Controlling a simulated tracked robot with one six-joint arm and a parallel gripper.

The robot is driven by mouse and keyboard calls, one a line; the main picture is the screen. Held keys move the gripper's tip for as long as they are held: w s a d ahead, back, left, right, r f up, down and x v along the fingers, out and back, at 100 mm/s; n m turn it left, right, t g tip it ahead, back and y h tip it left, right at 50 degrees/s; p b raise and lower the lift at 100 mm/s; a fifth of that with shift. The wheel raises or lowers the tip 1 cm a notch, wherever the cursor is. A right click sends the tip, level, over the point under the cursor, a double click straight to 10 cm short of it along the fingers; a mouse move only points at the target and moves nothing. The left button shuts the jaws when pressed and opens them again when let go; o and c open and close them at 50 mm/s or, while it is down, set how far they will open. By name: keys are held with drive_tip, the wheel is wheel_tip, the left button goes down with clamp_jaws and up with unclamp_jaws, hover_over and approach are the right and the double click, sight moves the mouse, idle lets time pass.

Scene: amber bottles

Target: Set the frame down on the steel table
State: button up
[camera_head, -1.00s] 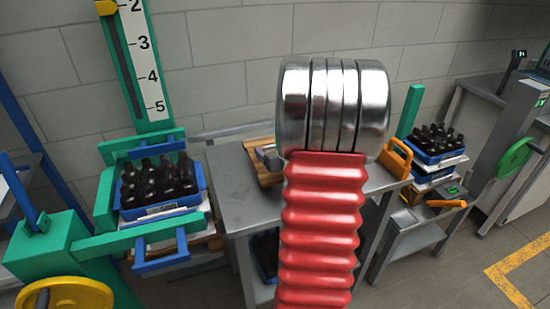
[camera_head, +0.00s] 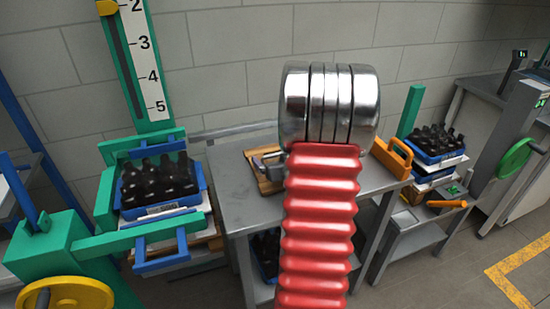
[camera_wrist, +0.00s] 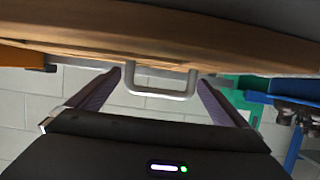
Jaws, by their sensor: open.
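A wooden piece with a grey metal handle, which I take to be the frame (camera_head: 267,184), lies on the steel table (camera_head: 236,196), partly hidden behind my red and silver arm. In the wrist view the wooden edge of the frame (camera_wrist: 150,38) spans the top, and its U-shaped handle (camera_wrist: 160,93) reaches between my fingers. My gripper (camera_wrist: 160,80) is open, with one finger on each side of the handle and visible gaps to both. My gripper is mostly hidden by my arm in the head view.
An orange open-handled object (camera_head: 393,158) stands at the table's right edge. A blue crate of dark bottles (camera_head: 160,185) sits in a green stand on the left; another blue crate (camera_head: 438,155) is on the right. The tabletop's front left is bare.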

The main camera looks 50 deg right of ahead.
drive_tip(key=shift+v, duration=6.05)
drive_tip(key=w+a+r+n+g+y, duration=0.1)
drive_tip(key=w+a+r+g, duration=0.2)
drive_tip(key=a, duration=0.6)
drive_tip(key=w+a+r+n+y, duration=0.15)
drive_tip(key=a+r, duration=0.25)
drive_tip(key=a, duration=0.5)
drive_tip(key=s+a+r+n+g+y, duration=0.1)
drive_tip(key=s+a, duration=0.4)
drive_tip(key=a, duration=0.6)
drive_tip(key=s+a+r+n+g+y, duration=0.1)
drive_tip(key=s+a, duration=0.4)
drive_tip(key=a, duration=0.7)
drive_tip(key=n+g+y, duration=0.1)
drive_tip(key=y, duration=0.1)
drive_tip(key=shift+r+n+y, duration=0.2)
drive_tip(key=shift+n+y, duration=0.15)
drive_tip(key=shift+s+a, duration=0.1)
drive_tip(key=shift+s, duration=0.05)
